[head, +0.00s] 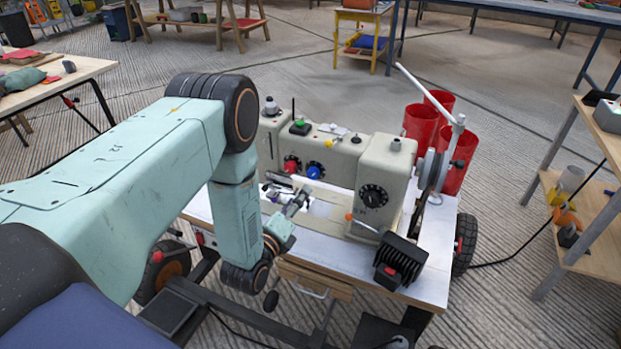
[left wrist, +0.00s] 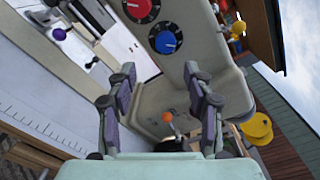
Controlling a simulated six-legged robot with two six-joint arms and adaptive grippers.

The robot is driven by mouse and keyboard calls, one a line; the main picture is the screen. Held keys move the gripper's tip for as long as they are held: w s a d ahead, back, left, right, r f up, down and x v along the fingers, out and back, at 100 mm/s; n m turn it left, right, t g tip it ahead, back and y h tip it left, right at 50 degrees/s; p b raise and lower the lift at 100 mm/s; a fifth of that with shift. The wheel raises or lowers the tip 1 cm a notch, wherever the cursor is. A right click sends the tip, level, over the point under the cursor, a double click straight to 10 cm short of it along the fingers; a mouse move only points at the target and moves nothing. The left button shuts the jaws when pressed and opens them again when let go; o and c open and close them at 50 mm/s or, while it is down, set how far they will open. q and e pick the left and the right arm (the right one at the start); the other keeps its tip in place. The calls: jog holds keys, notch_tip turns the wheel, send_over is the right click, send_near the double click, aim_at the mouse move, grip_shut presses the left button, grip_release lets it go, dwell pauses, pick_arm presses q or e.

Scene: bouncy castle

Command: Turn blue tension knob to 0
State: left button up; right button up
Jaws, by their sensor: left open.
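The blue tension knob (head: 315,171) is on the front of the beige machine (head: 350,163), just right of the red knob (head: 292,165). In the left wrist view the blue knob (left wrist: 165,39) shows near the top centre with a dark scale plate around it; I cannot read its numbers. The red knob (left wrist: 138,8) is above it to the left. My left gripper (left wrist: 162,92) is open, its fingers apart and empty, with the blue knob beyond the fingertips and not touched. In the head view the left gripper (head: 298,203) is in front of and below the knob. My right gripper is not in view.
A black dial (head: 373,196) is on the machine's right end, beside a handwheel (head: 434,170). An orange-tipped lever (left wrist: 167,117) shows between and beyond the fingers. A black ribbed box (head: 400,261) is on the table's front right. Red bins (head: 421,124) are behind.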

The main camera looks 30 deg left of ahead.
aim_at(311, 176)
pick_arm(q)
jog(key=w+b, duration=0.1)
jog(key=w, duration=0.1)
jog(key=w+m+b, duration=0.1)
jog(key=w, duration=0.1)
jog(key=w+m, duration=0.1)
jog(key=w, duration=0.1)
jog(key=shift+a+r+b, duration=0.25)
jog(key=shift+r+b, duration=0.1)
jog(key=shift+b, duration=0.05)
jog(key=shift+w, duration=0.75)
jog(key=shift+c, duration=0.2)
grip_shut()
